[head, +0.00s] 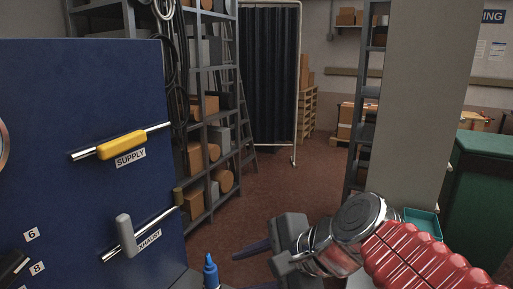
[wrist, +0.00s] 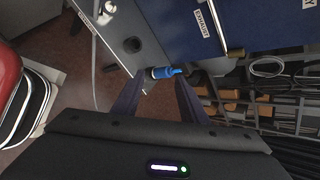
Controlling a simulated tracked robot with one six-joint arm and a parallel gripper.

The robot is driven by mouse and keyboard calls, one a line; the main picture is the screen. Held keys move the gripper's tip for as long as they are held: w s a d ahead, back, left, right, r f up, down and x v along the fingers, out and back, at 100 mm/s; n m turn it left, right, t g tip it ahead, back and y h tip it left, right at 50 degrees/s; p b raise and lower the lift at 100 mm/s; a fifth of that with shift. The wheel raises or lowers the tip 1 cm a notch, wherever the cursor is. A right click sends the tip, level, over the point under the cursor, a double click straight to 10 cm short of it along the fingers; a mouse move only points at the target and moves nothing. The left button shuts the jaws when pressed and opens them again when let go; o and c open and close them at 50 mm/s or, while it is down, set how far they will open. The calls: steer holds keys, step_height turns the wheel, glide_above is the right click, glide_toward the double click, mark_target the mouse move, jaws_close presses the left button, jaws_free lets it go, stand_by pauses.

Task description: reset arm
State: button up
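My arm (head: 345,235), with a red ribbed sleeve, reaches in from the lower right of the head view. My gripper (head: 242,270) is open, its dark fingers pointing left. In the wrist view its two fingers (wrist: 158,84) stand apart with nothing held. A small blue bottle with a nozzle (head: 210,271) shows at the bottom of the head view, left of the fingertips. In the wrist view the blue bottle (wrist: 160,72) appears between the fingertips; the head view shows a gap between it and them.
A blue panel (head: 70,110) with a yellow SUPPLY handle (head: 122,145) and a grey EXHAUST handle (head: 126,235) stands at the left. Metal shelves (head: 210,125) with boxes stand behind it. A beige column (head: 425,100) and green cabinet (head: 485,190) stand right. The reddish floor (head: 285,180) is open between.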

steer(key=s+d+f+n+h, duration=0.3)
steer(key=d+n, duration=0.3)
steer(key=d, duration=0.2)
steer(key=s+d+f+n+h, duration=0.4)
steer(key=d+f+n+h, duration=0.1)
steer(key=d, duration=0.4)
steer(key=f+n, duration=0.1)
steer(key=n, duration=0.1)
steer(key=shift+s+d+f+n, duration=0.15)
steer(key=shift+d+f+n, duration=0.05)
steer(key=shift+f+n, duration=0.1)
steer(key=shift+c, duration=1)
steer(key=shift+a, duration=0.15)
